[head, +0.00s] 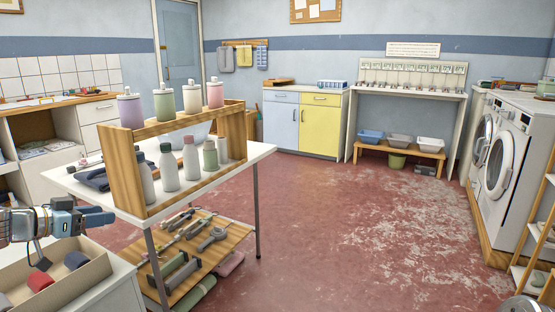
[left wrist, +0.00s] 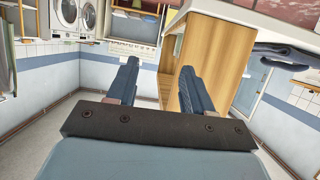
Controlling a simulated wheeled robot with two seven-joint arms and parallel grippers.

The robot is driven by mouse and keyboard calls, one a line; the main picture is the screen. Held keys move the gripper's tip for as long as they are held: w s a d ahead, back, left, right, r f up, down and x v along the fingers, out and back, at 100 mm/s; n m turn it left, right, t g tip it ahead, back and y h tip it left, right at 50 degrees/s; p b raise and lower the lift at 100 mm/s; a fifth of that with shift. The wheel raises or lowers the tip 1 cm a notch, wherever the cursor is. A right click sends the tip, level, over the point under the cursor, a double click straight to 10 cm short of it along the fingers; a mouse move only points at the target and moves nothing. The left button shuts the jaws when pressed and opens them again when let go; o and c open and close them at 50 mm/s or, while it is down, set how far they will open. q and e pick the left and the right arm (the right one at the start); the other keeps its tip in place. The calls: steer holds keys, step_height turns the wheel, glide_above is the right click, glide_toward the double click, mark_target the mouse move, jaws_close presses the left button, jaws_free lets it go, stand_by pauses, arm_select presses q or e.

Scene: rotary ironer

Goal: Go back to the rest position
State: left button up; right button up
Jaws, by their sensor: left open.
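My left gripper (head: 103,215) is at the left edge of the head view. It is beside the near left end of the white table, above an open box of rolled cloths. In the left wrist view its two blue fingers (left wrist: 158,82) stand apart with nothing between them. That view is upside down, and the wooden shelf's end panel (left wrist: 182,62) shows beyond the fingers. My right gripper is not in view.
The white table (head: 255,153) carries a wooden shelf (head: 127,180) with several bottles, close to my left gripper. The box (head: 85,283) stands below the gripper. Washing machines (head: 510,165) line the right wall. The red floor (head: 340,215) in the middle is clear.

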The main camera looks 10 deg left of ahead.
arm_select(q)
steer(key=w+d+f+n+t+h, duration=0.1)
steer(key=w+d+f+n, duration=0.1)
steer(key=w+d+f, duration=0.65)
steer(key=w+d+f+n, duration=0.2)
steer(key=w+d+f, duration=0.25)
steer(key=f, duration=0.65)
steer(key=s+d+f+n+g, duration=0.1)
steer(key=d+f+n+g, duration=0.1)
steer(key=d+f, duration=0.75)
steer(key=s+d+f+g, duration=0.4)
steer(key=s+d+f, duration=0.4)
steer(key=d+f, duration=0.4)
steer(key=s+d+f+g, duration=0.3)
steer(key=s+d+f, duration=0.1)
steer(key=s, duration=0.5)
steer(key=s+d+f+m+g, duration=0.1)
steer(key=s+d+f+g, duration=0.3)
steer(key=s, duration=0.6)
steer(key=shift+s+d+f+y, duration=0.3)
steer(key=shift+f+y, duration=0.1)
steer(key=shift+f, duration=0.35)
steer(key=shift+a, duration=0.1)
